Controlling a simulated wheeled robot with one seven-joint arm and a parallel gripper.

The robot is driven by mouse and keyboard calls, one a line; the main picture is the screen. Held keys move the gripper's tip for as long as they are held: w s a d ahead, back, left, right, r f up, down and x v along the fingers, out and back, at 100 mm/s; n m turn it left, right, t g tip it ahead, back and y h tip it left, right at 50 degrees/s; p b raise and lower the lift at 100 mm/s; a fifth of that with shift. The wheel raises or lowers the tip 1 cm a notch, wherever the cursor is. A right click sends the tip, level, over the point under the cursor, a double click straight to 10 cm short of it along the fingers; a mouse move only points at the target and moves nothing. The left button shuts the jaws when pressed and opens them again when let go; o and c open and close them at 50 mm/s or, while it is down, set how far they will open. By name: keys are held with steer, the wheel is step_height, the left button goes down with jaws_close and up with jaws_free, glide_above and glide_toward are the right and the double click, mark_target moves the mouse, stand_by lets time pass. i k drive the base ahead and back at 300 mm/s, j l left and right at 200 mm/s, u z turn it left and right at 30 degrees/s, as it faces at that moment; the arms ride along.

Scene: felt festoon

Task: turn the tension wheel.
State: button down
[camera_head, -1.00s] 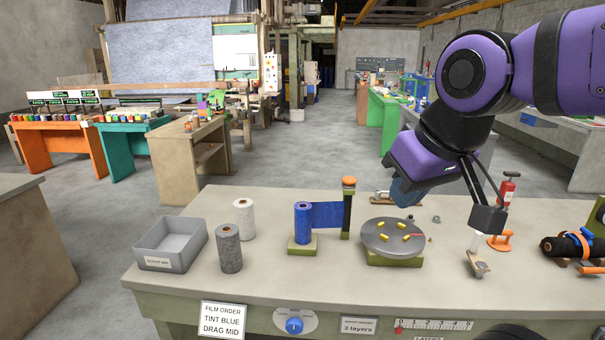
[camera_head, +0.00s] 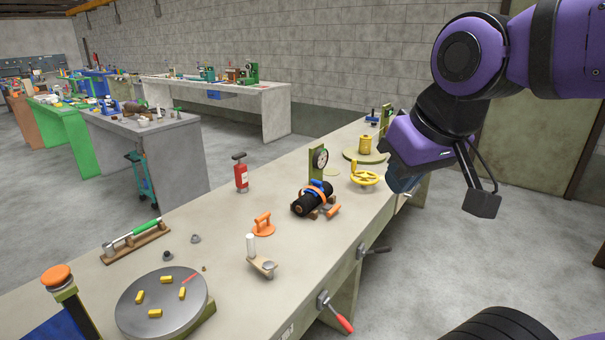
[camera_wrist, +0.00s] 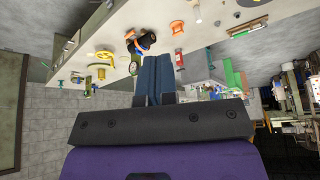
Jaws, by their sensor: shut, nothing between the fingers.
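The yellow handwheel (camera_head: 365,174), which I take to be the tension wheel, stands on the bench beside a green post with a dial gauge (camera_head: 320,158). In the wrist view the yellow wheel (camera_wrist: 104,56) shows upside down, left of my fingers. My gripper (camera_head: 403,188) is just right of the wheel in the head view, partly hidden behind my wrist. In the wrist view my blue fingers (camera_wrist: 158,63) are together and empty. I cannot see any contact with the wheel.
A black roll with an orange strap (camera_head: 313,200) lies left of the wheel. An orange handle (camera_head: 263,225), a red extinguisher (camera_head: 241,173) and a grey turntable (camera_head: 160,310) stand farther left. A yellow spool (camera_head: 366,145) is behind the wheel. Levers (camera_head: 338,317) stick out from the front edge.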

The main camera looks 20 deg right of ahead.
mark_target(364, 180)
steer(key=j+z, duration=0.2)
steer(key=z, duration=0.15)
steer(key=j+z, duration=0.5)
steer(key=z, duration=0.2)
steer(key=i+l+u, duration=0.1)
steer(key=u, duration=0.55)
steer(key=i+l+u, duration=0.15)
steer(key=l+u, duration=0.15)
steer(key=i+l+u, duration=0.1)
steer(key=l+u, duration=0.2)
steer(key=i+l+u, duration=0.15)
steer(key=l, duration=0.65)
steer(key=i+l+u, duration=0.1)
steer(key=l, duration=0.7)
steer(key=l+u, duration=0.15)
steer(key=l, duration=1.05)
steer(key=i+l, duration=0.15)
steer(key=l, duration=0.25)
